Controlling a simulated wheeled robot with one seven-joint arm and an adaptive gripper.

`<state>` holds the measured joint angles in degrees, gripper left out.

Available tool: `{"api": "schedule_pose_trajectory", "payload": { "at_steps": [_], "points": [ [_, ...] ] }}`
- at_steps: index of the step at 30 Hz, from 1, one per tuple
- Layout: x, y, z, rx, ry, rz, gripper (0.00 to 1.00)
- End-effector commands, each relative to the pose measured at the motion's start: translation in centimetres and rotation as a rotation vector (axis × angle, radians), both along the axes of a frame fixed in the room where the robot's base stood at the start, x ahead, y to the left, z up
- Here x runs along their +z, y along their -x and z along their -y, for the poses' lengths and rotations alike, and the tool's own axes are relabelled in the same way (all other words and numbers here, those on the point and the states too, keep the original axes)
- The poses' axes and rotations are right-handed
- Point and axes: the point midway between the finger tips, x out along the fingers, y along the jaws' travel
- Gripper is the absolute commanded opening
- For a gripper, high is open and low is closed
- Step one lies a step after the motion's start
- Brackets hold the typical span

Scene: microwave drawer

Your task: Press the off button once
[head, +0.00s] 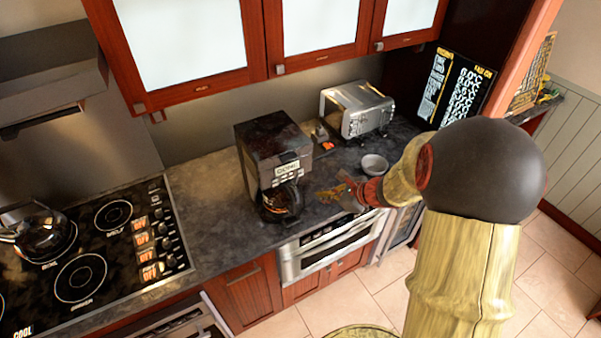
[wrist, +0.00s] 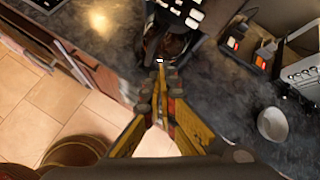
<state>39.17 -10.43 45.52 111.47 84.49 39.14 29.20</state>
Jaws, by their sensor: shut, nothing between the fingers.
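The microwave drawer (head: 332,246) is built into the cabinets below the counter front. It has a steel front with a dark control strip along its top. The off button is too small to make out in the head view, and I cannot pick it out in the wrist view. My gripper (head: 335,192) is above the counter, behind and above the drawer front, just right of the coffee maker. In the wrist view my gripper (wrist: 160,68) has its fingertips together, with nothing between them, pointing toward the coffee maker's base.
A dark coffee maker (head: 272,158) with a glass carafe stands on the counter, close to my gripper. A toaster oven (head: 357,108) and a white bowl (head: 374,164) are nearby. Cabinets (head: 320,35) hang above the counter. The tiled floor (head: 375,295) in front is clear.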

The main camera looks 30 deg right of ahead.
Motion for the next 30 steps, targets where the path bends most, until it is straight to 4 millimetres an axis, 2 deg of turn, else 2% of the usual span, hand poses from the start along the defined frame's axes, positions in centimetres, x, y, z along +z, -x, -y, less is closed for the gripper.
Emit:
{"api": "schedule_pose_trajectory", "payload": {
  "at_steps": [6,11,24,30],
  "points": [
    [0.0,-0.1,0.0,0.003,0.002,0.000,0.00],
    [0.1,-1.0,-0.1,0.004,0.001,0.001,0.00],
    [0.0,-6.5,-0.3,0.006,0.002,0.001,0.00],
    [0.0,-8.2,-0.3,0.005,0.002,0.000,0.00]
  ]
}}
